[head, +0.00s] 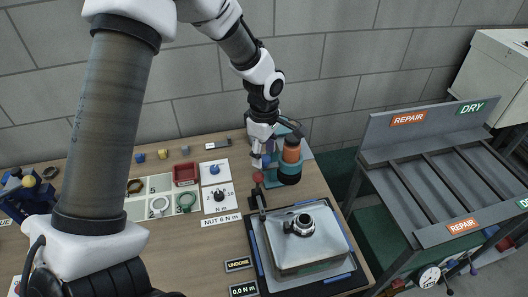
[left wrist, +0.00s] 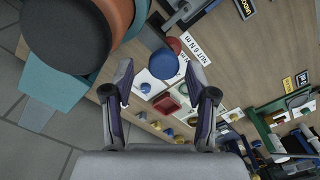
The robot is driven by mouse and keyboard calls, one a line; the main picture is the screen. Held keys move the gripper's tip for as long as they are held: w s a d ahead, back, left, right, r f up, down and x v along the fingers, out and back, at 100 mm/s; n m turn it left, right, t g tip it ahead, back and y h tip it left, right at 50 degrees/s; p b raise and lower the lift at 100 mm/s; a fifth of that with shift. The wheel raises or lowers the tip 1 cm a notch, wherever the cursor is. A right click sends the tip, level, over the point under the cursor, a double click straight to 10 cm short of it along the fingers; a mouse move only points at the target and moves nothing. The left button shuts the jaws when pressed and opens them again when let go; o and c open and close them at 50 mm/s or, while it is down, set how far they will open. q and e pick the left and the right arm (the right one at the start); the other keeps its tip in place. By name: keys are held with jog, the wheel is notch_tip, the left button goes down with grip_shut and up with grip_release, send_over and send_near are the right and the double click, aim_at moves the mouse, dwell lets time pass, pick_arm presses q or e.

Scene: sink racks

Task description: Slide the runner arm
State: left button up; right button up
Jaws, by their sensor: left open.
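My left gripper (head: 262,155) is above the workbench, beside an orange and black cylinder (head: 290,162) in a teal holder. In the left wrist view its fingers (left wrist: 165,98) are spread apart. A blue round knob (left wrist: 164,63) shows between and just beyond the fingers; contact cannot be judged. The cylinder (left wrist: 75,35) fills the upper left of that view. A dark lever with a red ball (head: 258,178) stands at the edge of the black tray; the red ball (left wrist: 175,45) is partly hidden behind the blue knob. I cannot tell for sure which part is the runner arm. My right gripper is out of view.
A grey metal box with a round cap (head: 302,226) sits on the tray (head: 342,262). A red bin (head: 186,174), rings and small blocks lie left on the bench. A slatted rack (head: 440,175) with REPAIR and DRY signs stands right. A tiled wall is behind.

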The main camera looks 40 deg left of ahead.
pick_arm(q)
notch_tip(320, 180, up, 12)
dwell(0.3)
jog(key=shift+f, duration=0.1)
